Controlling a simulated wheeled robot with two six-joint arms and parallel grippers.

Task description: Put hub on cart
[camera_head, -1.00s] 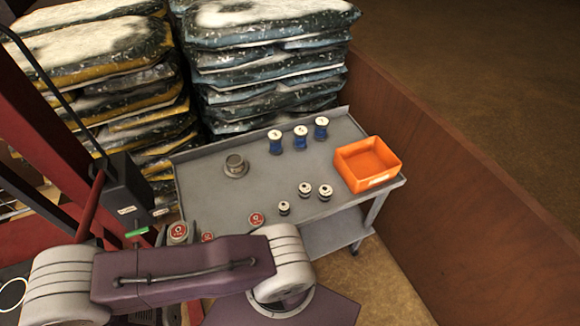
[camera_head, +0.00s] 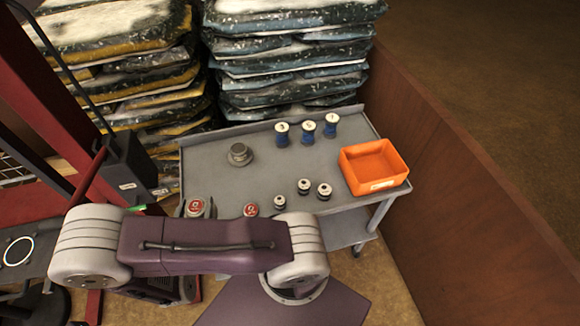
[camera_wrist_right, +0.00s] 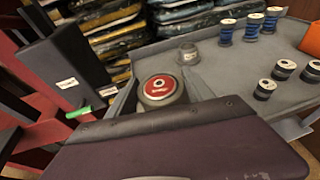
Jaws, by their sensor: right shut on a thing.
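The hub (camera_head: 195,206), a round grey piece with a red face, shows at the cart's front left corner. It is large in the right wrist view (camera_wrist_right: 161,88). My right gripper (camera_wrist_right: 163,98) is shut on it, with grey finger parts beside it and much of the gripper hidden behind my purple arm. The grey cart (camera_head: 215,180) stands past the arm. The hub overlaps its front left edge in the head view; I cannot tell whether it touches the top. My left gripper is not in view.
Stacked bags (camera_head: 290,60) stand behind; a black box (camera_head: 127,168) stands left. The cart's left middle is clear.

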